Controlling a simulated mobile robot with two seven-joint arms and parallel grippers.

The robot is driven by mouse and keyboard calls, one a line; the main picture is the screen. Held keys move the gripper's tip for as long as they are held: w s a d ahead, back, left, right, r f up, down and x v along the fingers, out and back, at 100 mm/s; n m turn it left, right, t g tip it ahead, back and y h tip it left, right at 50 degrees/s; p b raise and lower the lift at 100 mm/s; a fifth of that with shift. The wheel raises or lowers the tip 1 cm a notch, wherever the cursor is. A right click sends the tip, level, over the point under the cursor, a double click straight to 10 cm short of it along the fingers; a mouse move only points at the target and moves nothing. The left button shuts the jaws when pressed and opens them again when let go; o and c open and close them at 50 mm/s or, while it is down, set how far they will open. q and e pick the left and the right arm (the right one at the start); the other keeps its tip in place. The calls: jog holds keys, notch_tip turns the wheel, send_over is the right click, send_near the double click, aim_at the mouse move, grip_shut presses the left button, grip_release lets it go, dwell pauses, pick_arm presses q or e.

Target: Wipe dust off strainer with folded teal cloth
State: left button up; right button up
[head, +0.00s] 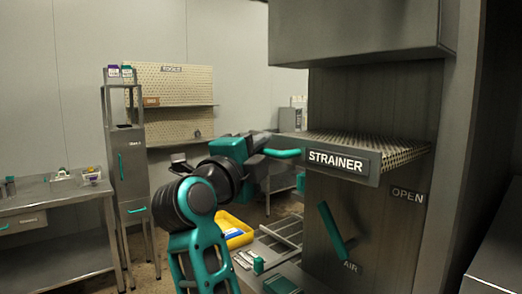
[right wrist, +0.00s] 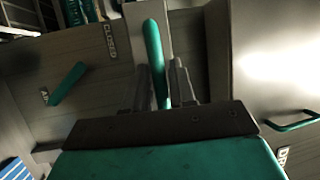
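The strainer (head: 345,163) is a labelled metal drawer standing out from the tall machine at the right of the head view, with a perforated top. I cannot make out dust on it. My right gripper (head: 266,151) is at its left end. In the right wrist view, the fingers of my right gripper (right wrist: 163,85) stand close on either side of a teal bar handle (right wrist: 153,45), and appear shut on it. This handle (head: 283,153) also shows in the head view. I cannot identify the folded teal cloth for certain. My left gripper is out of view.
A teal lever (head: 331,229) sits on the machine front below the strainer. A yellow bin (head: 236,238) lies low behind my arm. A metal table (head: 45,196) and narrow cabinet (head: 130,165) stand left. A pegboard (head: 172,85) is on the back wall.

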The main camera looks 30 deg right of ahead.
jog(key=shift+c, duration=0.4)
grip_shut()
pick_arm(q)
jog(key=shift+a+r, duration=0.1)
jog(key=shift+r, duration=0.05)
pick_arm(e)
jog(key=shift+a, duration=0.1)
